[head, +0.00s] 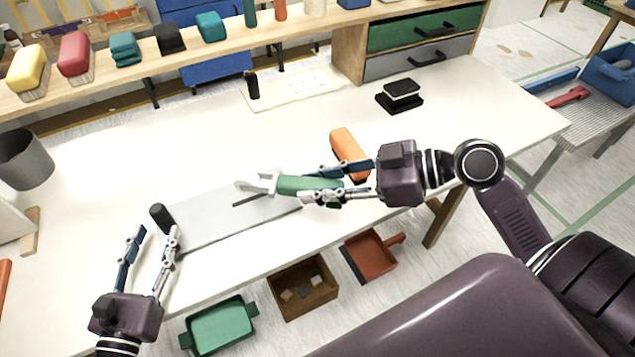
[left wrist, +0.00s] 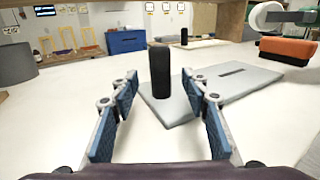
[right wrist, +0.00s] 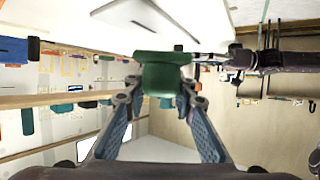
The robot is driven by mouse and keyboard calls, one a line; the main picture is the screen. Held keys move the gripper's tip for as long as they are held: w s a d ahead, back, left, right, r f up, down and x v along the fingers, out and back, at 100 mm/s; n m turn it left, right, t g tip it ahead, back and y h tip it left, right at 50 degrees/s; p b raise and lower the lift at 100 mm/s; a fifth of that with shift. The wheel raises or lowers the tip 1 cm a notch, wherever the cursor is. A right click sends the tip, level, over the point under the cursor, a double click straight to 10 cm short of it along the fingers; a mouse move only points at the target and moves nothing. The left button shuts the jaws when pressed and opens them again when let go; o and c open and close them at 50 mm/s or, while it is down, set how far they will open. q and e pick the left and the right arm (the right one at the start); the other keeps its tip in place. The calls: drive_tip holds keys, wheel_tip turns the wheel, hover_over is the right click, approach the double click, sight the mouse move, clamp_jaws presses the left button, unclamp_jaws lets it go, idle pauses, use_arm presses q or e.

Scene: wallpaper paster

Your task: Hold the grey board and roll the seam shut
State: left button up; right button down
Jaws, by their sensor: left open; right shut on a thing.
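The grey board (head: 215,217) lies flat on the white table, with a dark upright knob (head: 160,217) at its left end and a dark seam strip (head: 250,199) on top. My left gripper (head: 152,232) is open and empty near the table's front edge, close to the knob. In the left wrist view the black knob (left wrist: 160,70) stands ahead between the open fingers, apart from them. My right gripper (head: 325,183) is shut on the green handle of the roller (head: 300,184). The pale roller head (head: 258,184) is over the board near the seam; I cannot tell whether it touches.
An orange block (head: 348,150) lies behind my right gripper. A black stamp-like pad (head: 400,94) and a white sheet with a black knob (head: 295,88) are further back. A grey cup (head: 24,160) stands at the left. Bins (head: 218,328) sit below the front edge.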

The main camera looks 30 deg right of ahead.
sight(161, 226)
use_arm(q)
drive_tip(key=shift+p+x, duration=0.55)
drive_tip(key=shift+x, duration=1.85)
clamp_jaws()
unclamp_jaws()
drive_tip(key=shift+s, duration=0.1)
drive_tip(key=shift+v, duration=0.9)
